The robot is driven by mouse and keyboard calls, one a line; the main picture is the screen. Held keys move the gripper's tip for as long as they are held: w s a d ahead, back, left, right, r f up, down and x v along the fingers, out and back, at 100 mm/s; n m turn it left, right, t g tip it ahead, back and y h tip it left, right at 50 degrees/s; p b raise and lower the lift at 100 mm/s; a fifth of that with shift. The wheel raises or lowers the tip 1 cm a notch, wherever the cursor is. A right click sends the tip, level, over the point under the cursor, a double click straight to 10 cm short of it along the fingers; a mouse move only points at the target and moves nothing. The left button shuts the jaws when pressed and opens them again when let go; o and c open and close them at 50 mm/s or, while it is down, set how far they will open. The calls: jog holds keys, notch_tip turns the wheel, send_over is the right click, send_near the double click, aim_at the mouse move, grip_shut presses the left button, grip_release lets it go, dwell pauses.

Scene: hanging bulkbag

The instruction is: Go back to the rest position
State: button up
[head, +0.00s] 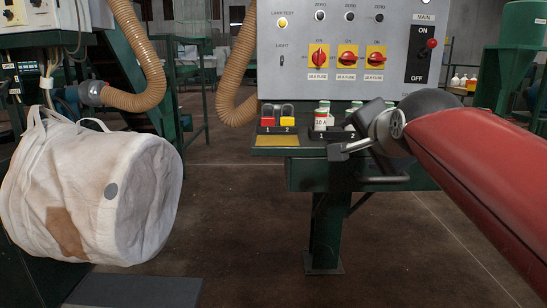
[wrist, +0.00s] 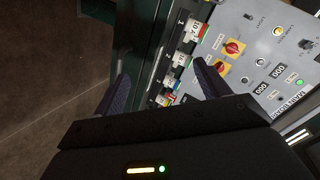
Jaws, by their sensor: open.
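My gripper (head: 352,136) is at the right of the head view, in front of the shelf below the grey control panel (head: 300,48). It is open. In the wrist view its two dark fingers (wrist: 160,74) stand apart with nothing held between them. A fuse marked 10 A (head: 321,119) stands on the shelf just left of my gripper. Red and yellow fuse blocks (head: 277,119) sit farther left at positions 1 and 2. My gripper and arm partly hide the right end of the shelf.
A white bulk bag (head: 95,190) hangs tilted at the left. Tan hoses (head: 238,70) hang behind. A green post (head: 325,235) supports the shelf. A dark slab (head: 135,291) lies on the floor. The brown floor (head: 235,220) between bag and post is clear.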

jog(key=s+a+f+n+g+p, duration=0.1)
jog(key=s+f+n+g, duration=0.6)
jog(key=s+f, duration=1.5)
notch_tip(320, 180, down, 4)
jog(key=n, duration=0.4)
jog(key=shift+s+a+n+g, duration=0.15)
jog(key=shift+n+g, duration=0.15)
jog(key=shift+g, duration=0.1)
jog(key=shift+c, duration=0.4)
